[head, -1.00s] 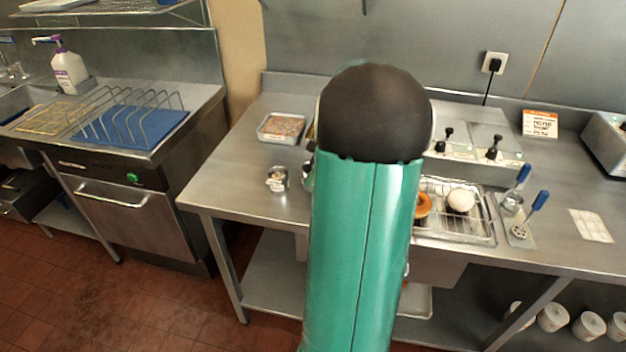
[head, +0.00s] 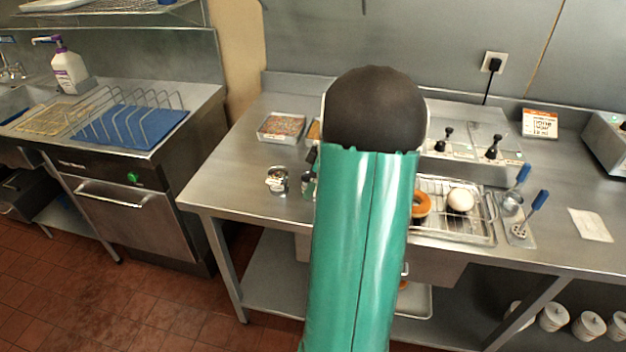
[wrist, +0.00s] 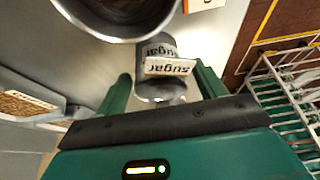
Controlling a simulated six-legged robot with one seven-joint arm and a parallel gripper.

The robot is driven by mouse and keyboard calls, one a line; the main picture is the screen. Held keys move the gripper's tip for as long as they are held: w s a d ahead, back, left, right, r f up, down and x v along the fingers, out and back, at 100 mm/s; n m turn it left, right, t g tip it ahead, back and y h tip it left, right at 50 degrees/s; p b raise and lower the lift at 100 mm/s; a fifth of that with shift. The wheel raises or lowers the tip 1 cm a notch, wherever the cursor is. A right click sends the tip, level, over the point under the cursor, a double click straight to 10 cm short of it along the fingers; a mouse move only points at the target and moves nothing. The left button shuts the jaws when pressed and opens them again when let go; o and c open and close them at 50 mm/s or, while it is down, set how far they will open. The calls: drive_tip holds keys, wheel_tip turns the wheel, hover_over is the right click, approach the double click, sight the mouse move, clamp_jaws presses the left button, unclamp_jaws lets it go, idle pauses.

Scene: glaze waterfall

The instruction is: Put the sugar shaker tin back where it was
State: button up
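The sugar shaker tin (wrist: 158,88) is a small metal tin with a white label reading "sugar". In the wrist view it stands ahead of my gripper (wrist: 163,70), between the lines of the two green fingers. A gap shows on each side of it, so the fingers look open and not touching it. In the head view a small metal tin with a pale label (head: 277,181) stands near the left front of the counter; I cannot read its label. My arm hides most of my gripper there.
A tray of sprinkles (head: 281,127) stands behind the small tin. A large round metal vessel (wrist: 115,28) is close to the sugar tin in the wrist view. A wire rack with doughnuts (head: 455,232) lies right of my arm. The counter's left front corner (head: 212,190) is clear.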

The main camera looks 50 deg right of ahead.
drive_tip(key=shift+r, duration=0.1)
drive_tip(key=v, duration=1.2)
drive_tip(key=w+a+r+m, duration=0.1)
drive_tip(key=w+a+r, duration=0.1)
drive_tip(key=a, duration=0.6)
drive_tip(key=w+a+r+h, duration=0.1)
drive_tip(key=w+a+r, duration=0.1)
drive_tip(key=a, duration=0.6)
drive_tip(key=w+a+r+m, duration=0.1)
drive_tip(key=w+a+r, duration=0.1)
drive_tip(key=a, duration=0.6)
drive_tip(key=s+a+m, duration=0.1)
drive_tip(key=s+a, duration=0.2)
drive_tip(key=a, duration=0.3)
drive_tip(key=s+a+f+t, duration=0.1)
drive_tip(key=s+a, duration=0.2)
drive_tip(key=a, duration=0.4)
drive_tip(key=s+a+f+m, duration=0.1)
drive_tip(key=s+a, duration=0.2)
drive_tip(key=a, duration=0.3)
drive_tip(key=shift+a+m+h, duration=0.2)
drive_tip(key=shift+m+h, duration=0.1)
drive_tip(key=shift+h, duration=0.1)
drive_tip(key=shift+f, duration=0.1)
